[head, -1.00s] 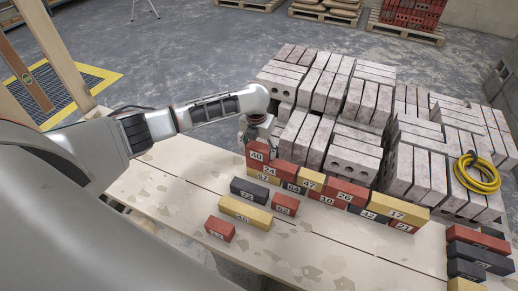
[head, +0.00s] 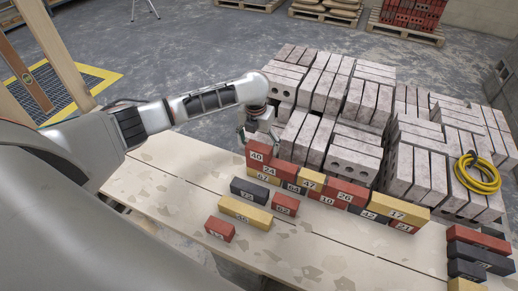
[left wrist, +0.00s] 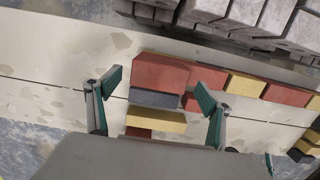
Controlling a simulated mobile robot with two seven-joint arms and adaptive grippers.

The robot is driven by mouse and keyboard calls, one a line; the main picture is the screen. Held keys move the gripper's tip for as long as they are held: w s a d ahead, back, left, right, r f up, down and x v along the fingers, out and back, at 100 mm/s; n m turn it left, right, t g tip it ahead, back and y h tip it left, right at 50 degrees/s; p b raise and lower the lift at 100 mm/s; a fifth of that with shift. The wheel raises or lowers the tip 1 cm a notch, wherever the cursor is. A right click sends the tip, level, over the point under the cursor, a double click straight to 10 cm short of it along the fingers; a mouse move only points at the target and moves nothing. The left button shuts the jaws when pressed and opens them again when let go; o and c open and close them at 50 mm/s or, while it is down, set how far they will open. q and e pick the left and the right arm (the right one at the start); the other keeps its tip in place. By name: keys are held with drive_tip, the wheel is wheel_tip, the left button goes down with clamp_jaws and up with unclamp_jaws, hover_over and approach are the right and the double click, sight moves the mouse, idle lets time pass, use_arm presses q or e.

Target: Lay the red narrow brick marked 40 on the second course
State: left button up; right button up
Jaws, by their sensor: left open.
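The red brick marked 40 (head: 259,149) sits at the left end of the brick row, on top of the red brick marked 24 (head: 270,169). A yellow brick marked 67 (head: 263,180) lies below them. My left gripper (head: 256,137) is just behind and above brick 40, partly hidden by it. In the left wrist view the fingers of my left gripper (left wrist: 160,90) are spread wide, and a red brick, apparently 40 (left wrist: 160,72), lies beyond and between them, with a visible gap to the left finger.
The row continues right with bricks such as yellow 47 (head: 310,179) and yellow 17 (head: 397,210). Loose bricks, dark 72 (head: 250,190) and yellow 46 (head: 245,212) among them, lie in front. Stacked grey blocks (head: 355,150) stand close behind.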

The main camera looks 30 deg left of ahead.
sight(257, 150)
drive_tip(key=shift+a+r, duration=0.1)
drive_tip(key=shift+r, duration=0.05)
use_arm(q)
wheel_tip(257, 150, up, 8)
drive_tip(key=s, duration=0.1)
drive_tip(key=shift+r, duration=0.2)
use_arm(e)
drive_tip(key=shift+w, duration=0.1)
